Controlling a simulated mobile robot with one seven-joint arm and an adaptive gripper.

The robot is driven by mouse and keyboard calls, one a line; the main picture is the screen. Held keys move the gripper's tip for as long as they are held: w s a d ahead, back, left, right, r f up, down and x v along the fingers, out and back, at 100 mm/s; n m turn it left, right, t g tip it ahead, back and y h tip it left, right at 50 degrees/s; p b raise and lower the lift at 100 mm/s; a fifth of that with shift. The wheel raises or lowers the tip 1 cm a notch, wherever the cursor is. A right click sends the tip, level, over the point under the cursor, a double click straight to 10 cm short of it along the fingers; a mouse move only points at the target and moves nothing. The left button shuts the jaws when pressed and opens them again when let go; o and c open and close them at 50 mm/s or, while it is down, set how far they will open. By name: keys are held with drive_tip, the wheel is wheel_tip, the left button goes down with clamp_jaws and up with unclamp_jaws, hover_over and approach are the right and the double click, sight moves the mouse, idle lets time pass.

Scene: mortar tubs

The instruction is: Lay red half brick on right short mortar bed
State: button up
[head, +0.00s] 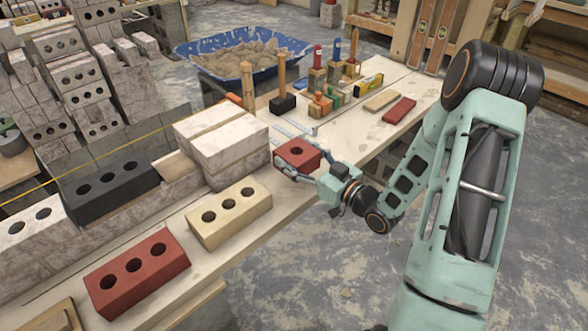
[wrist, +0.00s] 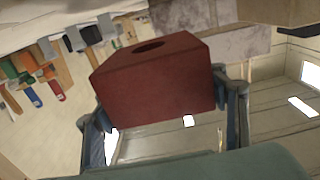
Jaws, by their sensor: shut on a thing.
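The red half brick (head: 297,153) has one visible hole in its top. My gripper (head: 292,165) is shut on it, holding it near the front edge of the bench, right of the pale block stack. In the wrist view the brick (wrist: 155,88) sits between the two fingers (wrist: 165,105), its top roughly level. A short tan patch (head: 176,167), which looks like a mortar bed, lies on the low wall between the dark three-hole brick (head: 112,187) and the pale blocks (head: 230,150). The brick is apart from this patch.
A yellow string line (head: 85,171) runs above the wall. A cream brick (head: 229,212) and a full red brick (head: 136,272) lie along the bench front. Mallets and other tools (head: 318,95) stand behind the gripper. A blue tub (head: 199,73) is at the back.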

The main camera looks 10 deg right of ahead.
drive_tip(key=shift+w+a+f, duration=0.25)
drive_tip(key=shift+w+f, duration=0.3)
drive_tip(key=shift+f, duration=0.05)
drive_tip(key=shift+w+f+b, duration=0.15)
drive_tip(key=shift+f+b, duration=0.55)
drive_tip(key=shift+f, duration=0.95)
drive_tip(key=shift+f, duration=0.2)
drive_tip(key=o, duration=2)
